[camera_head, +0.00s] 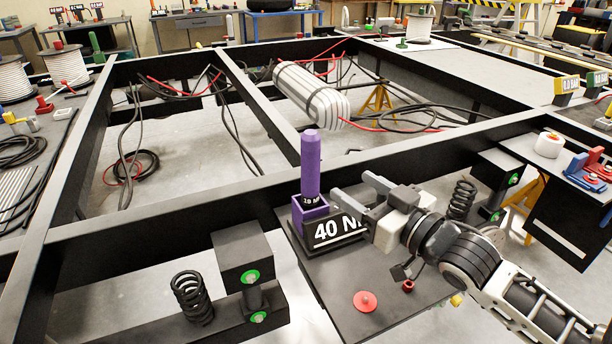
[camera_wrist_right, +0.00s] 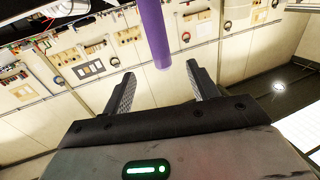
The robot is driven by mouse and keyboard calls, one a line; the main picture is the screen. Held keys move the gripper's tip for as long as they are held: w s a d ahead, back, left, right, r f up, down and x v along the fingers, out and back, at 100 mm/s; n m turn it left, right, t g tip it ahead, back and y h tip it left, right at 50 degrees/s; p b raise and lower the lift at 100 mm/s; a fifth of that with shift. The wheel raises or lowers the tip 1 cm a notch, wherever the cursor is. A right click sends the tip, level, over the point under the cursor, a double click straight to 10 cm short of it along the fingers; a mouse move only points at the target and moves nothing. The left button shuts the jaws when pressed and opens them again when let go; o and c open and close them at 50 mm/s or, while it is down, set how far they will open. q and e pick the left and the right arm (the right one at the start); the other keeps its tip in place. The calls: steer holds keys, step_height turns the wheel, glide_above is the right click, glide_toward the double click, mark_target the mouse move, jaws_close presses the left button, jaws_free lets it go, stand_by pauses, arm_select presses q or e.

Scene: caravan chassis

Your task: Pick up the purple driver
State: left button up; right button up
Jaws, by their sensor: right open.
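The purple driver (camera_head: 311,165) stands upright in a purple holder (camera_head: 308,217) on a dark tray at the chassis's near side. My right gripper (camera_head: 352,184) is just to the right of the driver, with its fingers pointing towards it. The jaws are open and nothing is between them in the head view. In the right wrist view the driver's shaft (camera_wrist_right: 154,35) shows at the top, in line with the gap between the fingers (camera_wrist_right: 160,70) and apparently beyond their tips. The driver's lower end is hidden in the holder. My left gripper is not in view.
A black block labelled "40 N" (camera_head: 333,232) stands beside the holder, under my right gripper. A red knob (camera_head: 365,301) lies on the dark tray (camera_head: 395,319). Black chassis beams (camera_head: 150,222) cross behind, and a coil spring (camera_head: 192,297) stands at the left.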

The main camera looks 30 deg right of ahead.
mark_target(317, 161)
steer(key=x, duration=1.3)
steer(key=shift+w+d, duration=0.1)
steer(key=shift+w, duration=0.15)
steer(key=c, duration=1.2)
steer(key=shift+r, duration=0.1)
jaws_close()
